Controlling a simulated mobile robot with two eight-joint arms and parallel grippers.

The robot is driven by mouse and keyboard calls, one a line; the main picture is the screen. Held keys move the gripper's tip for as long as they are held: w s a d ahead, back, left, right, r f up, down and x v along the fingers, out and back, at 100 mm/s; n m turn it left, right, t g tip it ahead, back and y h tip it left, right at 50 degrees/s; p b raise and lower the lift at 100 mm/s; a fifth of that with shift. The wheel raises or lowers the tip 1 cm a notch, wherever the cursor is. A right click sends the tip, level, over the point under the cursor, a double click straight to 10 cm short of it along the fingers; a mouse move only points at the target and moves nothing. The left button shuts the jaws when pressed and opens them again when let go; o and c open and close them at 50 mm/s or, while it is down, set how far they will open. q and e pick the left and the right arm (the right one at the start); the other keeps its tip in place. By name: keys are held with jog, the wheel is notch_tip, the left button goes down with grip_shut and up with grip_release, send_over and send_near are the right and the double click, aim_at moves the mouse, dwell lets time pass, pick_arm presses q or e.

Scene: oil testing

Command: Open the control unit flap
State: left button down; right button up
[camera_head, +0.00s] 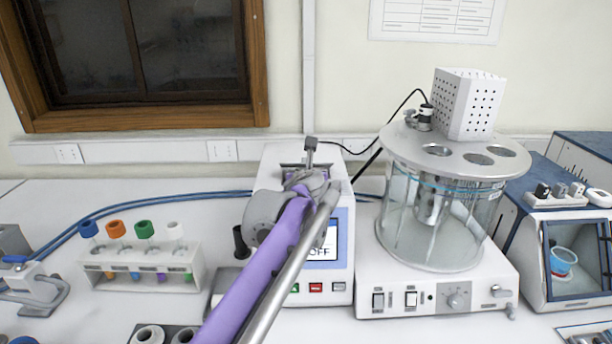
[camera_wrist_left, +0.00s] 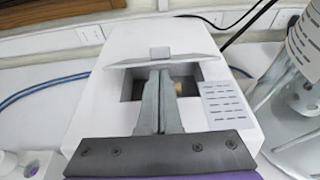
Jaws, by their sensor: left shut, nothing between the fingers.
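The control unit is a white box with a screen reading OFF (camera_head: 325,245), at the middle of the head view. Its light grey flap (camera_wrist_left: 180,48), with a small tab at its front, shows in the left wrist view. The flap is tilted up, with a dark recess (camera_wrist_left: 127,88) open below its front edge. My left gripper (camera_wrist_left: 160,70) is shut with nothing in it. Its fingertips are at the recess, just under the flap's front edge; I cannot tell whether they touch it. In the head view my purple left arm hides part of the unit. My right gripper is not in view.
A glass bath (camera_head: 440,225) on a white base stands close on the right. A rack (camera_head: 140,270) with colour-capped tubes stands on the left. A blue-and-white device (camera_head: 575,255) is at the far right. A blue hose (camera_head: 150,205) and the wall lie behind.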

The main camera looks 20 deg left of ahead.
pick_arm(q)
jog(key=shift+w+a, duration=0.1)
dwell(0.3)
jog(key=shift+w+a+r+p, duration=0.1)
jog(key=shift+w+r+p, duration=0.05)
jog(key=shift+r+p, duration=0.3)
jog(key=shift+w+a+r+p, duration=0.1)
jog(key=shift+r+p, duration=0.2)
jog(key=shift+r, duration=0.15)
jog(key=shift+w+r, duration=0.15)
jog(key=shift+w+f, duration=0.1)
jog(key=shift+f, duration=0.1)
jog(key=shift+r, duration=0.1)
jog(key=shift+r, duration=0.1)
